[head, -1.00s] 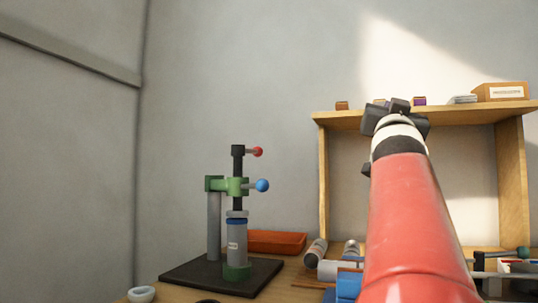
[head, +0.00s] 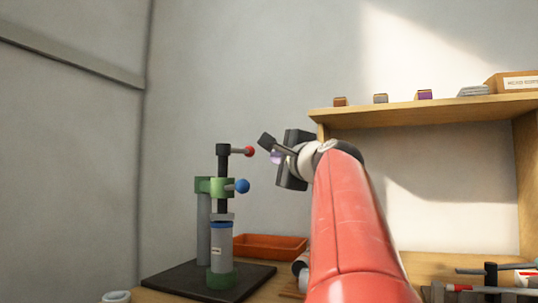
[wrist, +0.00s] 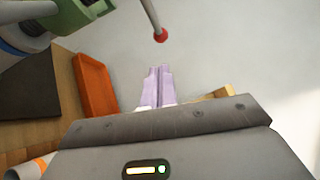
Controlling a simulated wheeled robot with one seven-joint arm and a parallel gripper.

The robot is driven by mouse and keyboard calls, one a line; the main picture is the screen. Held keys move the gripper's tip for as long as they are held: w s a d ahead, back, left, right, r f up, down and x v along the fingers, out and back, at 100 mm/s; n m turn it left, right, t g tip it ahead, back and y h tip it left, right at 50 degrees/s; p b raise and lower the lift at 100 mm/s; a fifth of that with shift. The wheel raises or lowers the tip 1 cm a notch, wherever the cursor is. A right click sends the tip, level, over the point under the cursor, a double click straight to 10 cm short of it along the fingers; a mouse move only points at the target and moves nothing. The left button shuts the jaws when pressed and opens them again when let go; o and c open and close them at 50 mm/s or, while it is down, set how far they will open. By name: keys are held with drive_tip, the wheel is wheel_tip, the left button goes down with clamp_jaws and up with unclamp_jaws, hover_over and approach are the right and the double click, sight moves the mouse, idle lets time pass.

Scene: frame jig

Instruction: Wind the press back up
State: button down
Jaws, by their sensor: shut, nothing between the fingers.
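The press (head: 222,187) stands on a dark base plate (head: 170,281) at the left in the head view. It has a green bracket, a black spindle and a grey cylinder with a blue band below. A handle with a red knob (head: 249,151) sticks out at its top, and a blue knob (head: 242,186) sits lower. My gripper (head: 270,148) is right of the red knob, at about its height, and looks close to it. In the wrist view the lilac fingers (wrist: 157,76) are together and empty, with the red knob (wrist: 161,35) just beyond their tips.
An orange tray (head: 268,246) lies behind the press; it also shows in the wrist view (wrist: 97,90). A wooden shelf (head: 430,114) with small blocks and a box stands at the right. Tools lie on the bench below it.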

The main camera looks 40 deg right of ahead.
sight(246, 152)
drive_tip(key=w+p, duration=0.1)
drive_tip(key=w, duration=0.2)
drive_tip(key=w+r+p, duration=0.1)
drive_tip(key=w, duration=0.1)
drive_tip(key=w+p, duration=0.1)
drive_tip(key=w, duration=0.2)
drive_tip(key=shift+w+a+r, duration=0.1)
drive_tip(key=shift+w+r, duration=0.25)
drive_tip(key=shift+r, duration=0.05)
drive_tip(key=shift+w+a+p, duration=0.2)
drive_tip(key=shift+w+p, duration=0.1)
drive_tip(key=shift+w, duration=0.05)
